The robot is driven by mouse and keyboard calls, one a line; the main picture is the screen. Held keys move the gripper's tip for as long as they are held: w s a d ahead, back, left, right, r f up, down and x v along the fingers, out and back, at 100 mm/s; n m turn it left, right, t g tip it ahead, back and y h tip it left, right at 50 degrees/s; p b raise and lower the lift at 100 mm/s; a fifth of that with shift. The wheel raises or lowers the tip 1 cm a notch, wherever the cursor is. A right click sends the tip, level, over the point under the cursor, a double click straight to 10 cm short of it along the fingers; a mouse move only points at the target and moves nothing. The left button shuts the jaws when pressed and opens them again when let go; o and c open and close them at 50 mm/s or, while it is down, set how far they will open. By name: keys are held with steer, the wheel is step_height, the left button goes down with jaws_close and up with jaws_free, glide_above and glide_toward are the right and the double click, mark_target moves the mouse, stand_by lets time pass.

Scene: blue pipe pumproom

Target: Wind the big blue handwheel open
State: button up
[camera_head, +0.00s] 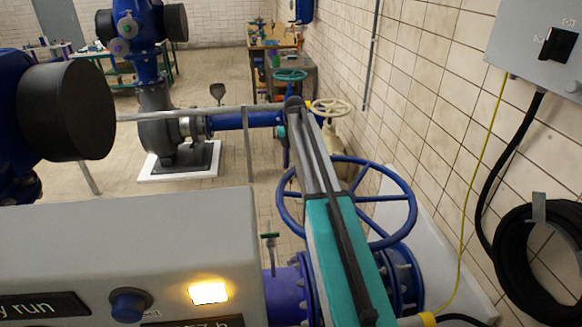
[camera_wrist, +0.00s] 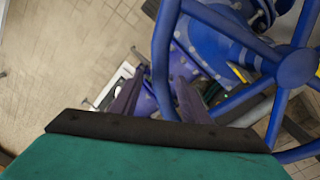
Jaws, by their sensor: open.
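The big blue handwheel (camera_head: 378,198) lies roughly flat on its valve in the head view, partly covered by my arm. In the wrist view the handwheel (camera_wrist: 297,67) shows its hub and spokes at the right. Its rim curves down through the middle of that view. My gripper (camera_wrist: 157,88) is open, with one purple finger on each side of the rim. I cannot tell whether either finger touches the rim.
A grey control box (camera_head: 130,240) with a lit yellow button fills the lower left. A tiled wall (camera_head: 440,120) with a switch box (camera_head: 535,45) and a coiled black hose (camera_head: 510,255) is at the right. A grey rail (camera_head: 190,112) crosses behind. A cream handwheel (camera_head: 330,107) stands farther back.

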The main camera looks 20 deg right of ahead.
mark_target(285, 177)
steer(key=shift+f, duration=0.7)
jaws_close()
steer(key=shift+s+a+n, duration=0.3)
steer(key=shift+a, duration=0.25)
steer(key=shift+s+a+n+b, duration=0.9)
steer(key=shift+s+a, duration=0.3)
steer(key=shift+a, duration=0.2)
steer(key=shift+r, duration=0.1)
jaws_free()
